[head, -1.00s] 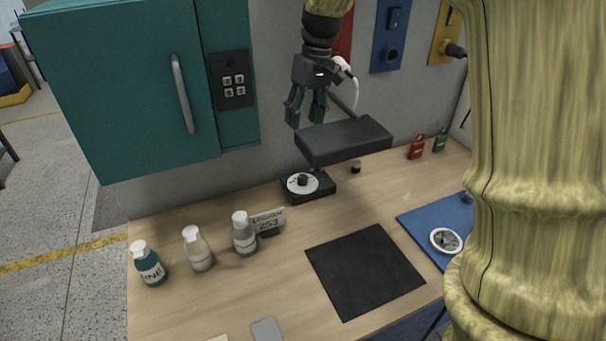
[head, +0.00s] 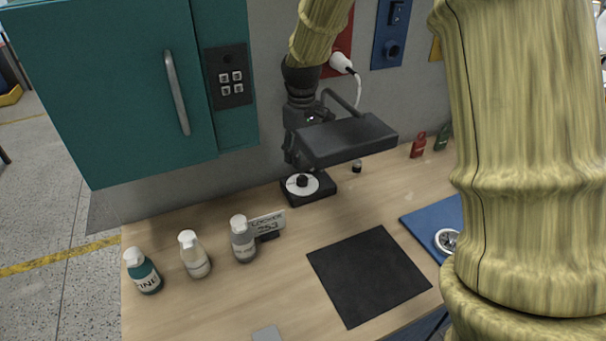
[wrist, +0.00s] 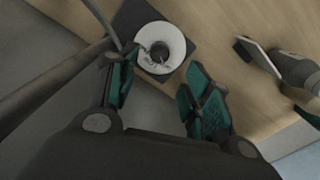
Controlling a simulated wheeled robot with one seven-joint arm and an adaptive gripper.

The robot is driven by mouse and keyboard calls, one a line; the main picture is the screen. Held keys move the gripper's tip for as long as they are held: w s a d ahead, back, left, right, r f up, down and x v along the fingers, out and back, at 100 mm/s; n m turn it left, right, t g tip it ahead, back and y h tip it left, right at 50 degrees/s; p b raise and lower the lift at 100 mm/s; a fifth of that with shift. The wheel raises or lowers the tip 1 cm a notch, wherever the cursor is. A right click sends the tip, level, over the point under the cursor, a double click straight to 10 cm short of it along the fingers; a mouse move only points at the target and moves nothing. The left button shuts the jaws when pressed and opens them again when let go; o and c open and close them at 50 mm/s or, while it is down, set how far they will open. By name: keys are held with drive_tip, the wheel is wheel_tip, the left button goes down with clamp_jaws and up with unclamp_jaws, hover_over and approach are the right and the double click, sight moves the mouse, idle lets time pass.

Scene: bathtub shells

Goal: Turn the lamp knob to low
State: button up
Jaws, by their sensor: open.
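The lamp has a black base (head: 321,191) on the wooden bench and a dark rectangular head (head: 345,140) above it. Its black knob (head: 302,181) stands on a white dial plate (head: 293,189) on the base. The wrist view shows the knob (wrist: 160,52) and the dial (wrist: 147,39) beyond my fingertips; the dial's lettering is too small to read. My gripper (wrist: 155,88) is open and empty, with its teal-padded fingers spread and the knob just past the gap between them. In the head view my gripper (head: 292,160) is above the knob, partly hidden by the lamp head.
Several bottles, one of them grey (head: 242,240), and a number sign (head: 266,224) stand left of the lamp. A black mat (head: 368,275) lies in front. A teal cabinet (head: 110,90) hangs at left. The lamp head and its arm crowd my gripper.

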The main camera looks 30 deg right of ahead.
sight(302, 177)
wheel_tip(302, 177, down, 8)
drive_tip(key=shift+f+p, duration=0.1)
drive_tip(key=shift+p, duration=0.65)
drive_tip(key=c, duration=1)
